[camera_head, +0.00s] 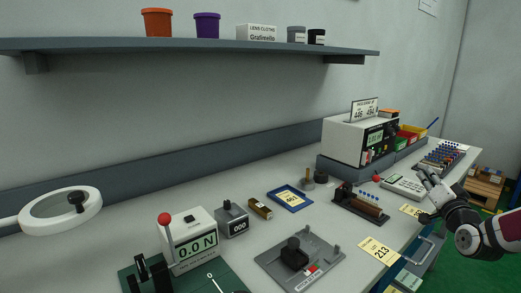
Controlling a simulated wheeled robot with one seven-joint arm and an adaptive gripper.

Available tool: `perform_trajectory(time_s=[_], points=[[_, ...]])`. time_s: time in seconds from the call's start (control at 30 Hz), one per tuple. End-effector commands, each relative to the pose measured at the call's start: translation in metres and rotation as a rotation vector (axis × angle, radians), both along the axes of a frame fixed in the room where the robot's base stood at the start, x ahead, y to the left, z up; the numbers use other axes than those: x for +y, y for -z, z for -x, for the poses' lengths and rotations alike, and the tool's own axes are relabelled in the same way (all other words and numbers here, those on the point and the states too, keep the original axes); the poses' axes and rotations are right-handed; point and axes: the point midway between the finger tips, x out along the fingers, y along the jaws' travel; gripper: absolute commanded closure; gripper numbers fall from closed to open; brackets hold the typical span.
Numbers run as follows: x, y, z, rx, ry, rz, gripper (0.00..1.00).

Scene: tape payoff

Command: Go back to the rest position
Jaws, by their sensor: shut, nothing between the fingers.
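My gripper (424,174) is at the right side of the view, at the end of my arm reaching in from the right edge. It is shut with nothing visible in it. It is above the front right part of the grey bench (217,180), beside the white keypad device (402,187). I cannot tell its exact height above the bench.
A tester with a red-knobbed lever (196,240) stands front left, near a white ring (60,211). A grey fixture plate (300,259), blue tray (290,198) and brown-roller stand (360,204) lie mid-bench. A white instrument (346,141) stands behind. A shelf (200,45) hangs above.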

Motion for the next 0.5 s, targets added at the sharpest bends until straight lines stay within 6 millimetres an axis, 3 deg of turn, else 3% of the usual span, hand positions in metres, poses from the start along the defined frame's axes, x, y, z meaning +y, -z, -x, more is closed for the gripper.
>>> perform_trajectory(time_s=[0.27, 0.5], points=[[0.022, 0.003, -0.006, 0.088, -0.027, 0.054, 1.0], [0.053, 0.006, -0.009, 0.213, -0.062, 0.136, 1.0]])
